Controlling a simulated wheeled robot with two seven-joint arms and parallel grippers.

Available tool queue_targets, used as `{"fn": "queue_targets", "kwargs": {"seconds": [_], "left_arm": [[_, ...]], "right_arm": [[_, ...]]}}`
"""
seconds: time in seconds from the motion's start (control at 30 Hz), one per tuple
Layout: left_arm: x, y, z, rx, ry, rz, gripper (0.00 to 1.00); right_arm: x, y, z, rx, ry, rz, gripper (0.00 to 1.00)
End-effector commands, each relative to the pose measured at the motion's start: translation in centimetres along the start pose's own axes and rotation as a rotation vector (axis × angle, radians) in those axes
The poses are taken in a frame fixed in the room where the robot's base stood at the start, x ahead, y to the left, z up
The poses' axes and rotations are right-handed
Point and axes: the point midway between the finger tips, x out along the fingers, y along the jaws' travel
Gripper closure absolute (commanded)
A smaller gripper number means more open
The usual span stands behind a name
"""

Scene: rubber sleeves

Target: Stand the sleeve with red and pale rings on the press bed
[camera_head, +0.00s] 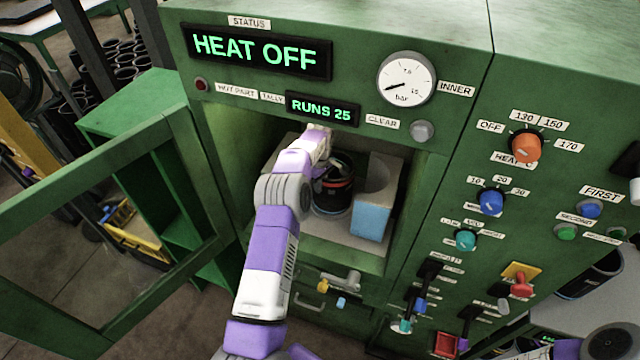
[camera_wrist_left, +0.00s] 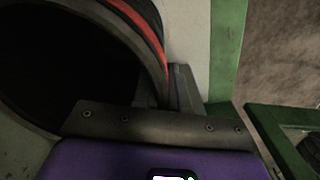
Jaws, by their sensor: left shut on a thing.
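My left gripper (camera_head: 322,172) reaches into the chamber and is shut on the sleeve's rim. In the left wrist view the sleeve's wide dark mouth and red ring (camera_wrist_left: 146,28) fill the upper left, with the gripper fingers (camera_wrist_left: 168,92) at its wall. My right gripper is out of view.
A block (camera_head: 371,220) with a light blue face and curved hollow stands close right of the sleeve. The green door (camera_head: 110,210) hangs open at left. The display (camera_head: 258,50) reads HEAT OFF. Knobs and levers cover the right panel.

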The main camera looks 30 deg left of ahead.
Motion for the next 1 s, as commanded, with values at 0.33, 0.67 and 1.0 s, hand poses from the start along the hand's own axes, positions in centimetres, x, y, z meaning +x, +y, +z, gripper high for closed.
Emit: {"fn": "queue_targets", "kwargs": {"seconds": [0.33,0.67,1.0], "left_arm": [[0.2,0.0,0.0,0.000,0.000,0.000,0.61],[-0.9,0.0,0.0,0.000,0.001,0.001,0.61],[-6.3,0.0,0.0,0.000,0.001,0.001,0.61]], "right_arm": [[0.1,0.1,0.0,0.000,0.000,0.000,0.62],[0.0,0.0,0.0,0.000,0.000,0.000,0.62],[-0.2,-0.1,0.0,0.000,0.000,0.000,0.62]]}}
